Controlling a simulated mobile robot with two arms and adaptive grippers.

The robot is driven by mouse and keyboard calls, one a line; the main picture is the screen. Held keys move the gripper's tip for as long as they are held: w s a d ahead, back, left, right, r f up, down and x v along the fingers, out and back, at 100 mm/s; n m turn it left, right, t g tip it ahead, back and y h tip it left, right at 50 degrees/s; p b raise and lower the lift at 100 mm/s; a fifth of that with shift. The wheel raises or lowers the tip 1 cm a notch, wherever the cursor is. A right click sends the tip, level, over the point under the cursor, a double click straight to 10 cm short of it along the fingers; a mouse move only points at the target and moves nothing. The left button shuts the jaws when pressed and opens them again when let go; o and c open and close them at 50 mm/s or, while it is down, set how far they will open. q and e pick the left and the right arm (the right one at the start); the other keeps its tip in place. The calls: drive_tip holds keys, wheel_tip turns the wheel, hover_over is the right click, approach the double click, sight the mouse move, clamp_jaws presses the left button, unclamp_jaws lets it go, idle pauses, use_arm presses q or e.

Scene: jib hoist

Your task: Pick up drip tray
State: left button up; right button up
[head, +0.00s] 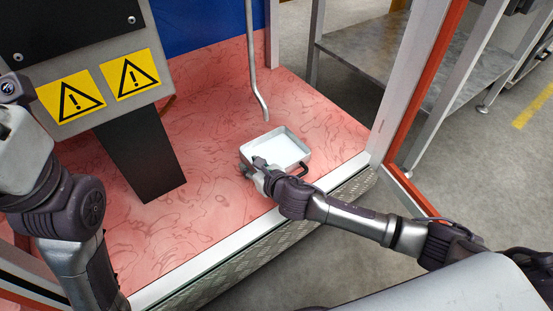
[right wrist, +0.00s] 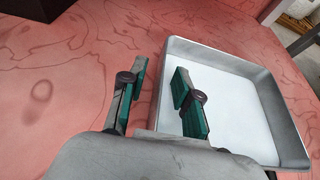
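The drip tray (head: 284,145) is a shallow, light grey metal pan with a white inside. It sits on the pink, stained floor of the bay below the hanging pipe. In the right wrist view the tray (right wrist: 240,110) fills the right side. My right gripper (head: 259,168) is at the tray's near left corner in the head view. In the right wrist view my right gripper (right wrist: 157,95) is open, with one green-padded finger outside the tray's left wall and the other over its inside. Contact with the wall cannot be told. My left arm shows at the left, but its gripper does not.
A bent grey pipe (head: 254,65) hangs just above the tray. A dark post (head: 140,155) under a panel with warning signs (head: 100,85) stands at left. A white frame upright (head: 404,80) stands at right, and a metal sill (head: 250,240) edges the bay.

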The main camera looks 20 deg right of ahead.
clamp_jaws()
drive_tip(key=shift+r, duration=0.2)
